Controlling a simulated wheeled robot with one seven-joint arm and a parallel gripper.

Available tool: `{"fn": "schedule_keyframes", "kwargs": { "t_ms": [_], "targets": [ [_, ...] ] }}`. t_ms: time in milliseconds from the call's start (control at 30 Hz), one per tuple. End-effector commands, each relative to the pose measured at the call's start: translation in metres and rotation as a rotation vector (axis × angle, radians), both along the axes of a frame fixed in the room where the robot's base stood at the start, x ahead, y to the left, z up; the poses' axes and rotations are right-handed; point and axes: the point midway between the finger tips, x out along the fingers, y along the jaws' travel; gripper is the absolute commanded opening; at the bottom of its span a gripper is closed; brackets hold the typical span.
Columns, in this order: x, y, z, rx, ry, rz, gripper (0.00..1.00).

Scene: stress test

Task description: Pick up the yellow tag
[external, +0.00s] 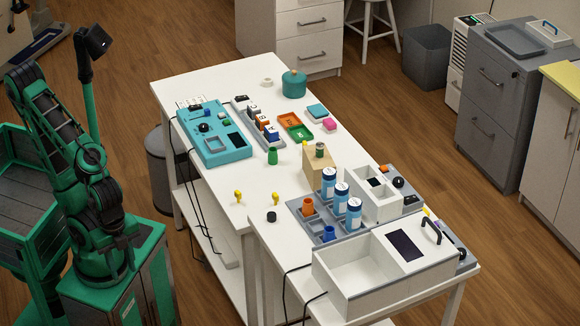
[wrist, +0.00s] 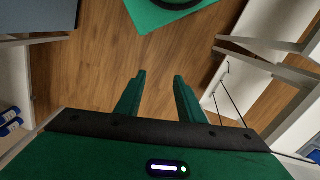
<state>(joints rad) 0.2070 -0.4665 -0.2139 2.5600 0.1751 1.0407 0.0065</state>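Two small yellow pieces stand on the white table near its left edge in the external view, one at the left (external: 238,196) and one at the right (external: 276,199). They are too small for me to tell whether either is the yellow tag. My gripper (wrist: 158,76) is open and empty in the wrist view, with two green fingers apart above the wooden floor. No yellow piece shows in the wrist view. In the external view my arm is folded at the left, away from the table, and I cannot make out the fingers.
The white table (external: 190,85) holds a teal panel (external: 215,146), a grey rack (external: 323,240) with blue-labelled bottles, a white open box (external: 362,272) and a green cup (external: 272,156). A black knob (external: 271,216) lies near the yellow pieces. Cables hang off the left edge.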

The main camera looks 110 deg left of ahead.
Motion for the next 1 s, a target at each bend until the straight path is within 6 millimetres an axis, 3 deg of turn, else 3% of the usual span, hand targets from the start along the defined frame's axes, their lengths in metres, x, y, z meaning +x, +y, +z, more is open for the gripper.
{"fn": "schedule_keyframes", "kwargs": {
  "t_ms": [367,467,567,767,1000],
  "targets": [
    [-0.005,0.003,0.007,-0.002,-0.014,0.052,0.33],
    [0.016,0.011,0.011,-0.01,-0.011,0.196,0.33],
    [0.049,0.029,0.017,-0.02,-0.006,0.434,0.33],
    [0.118,0.094,0.024,-0.036,0.0,0.996,0.33],
    [0.171,0.21,0.021,-0.038,0.007,1.67,0.33]
  ]
}}
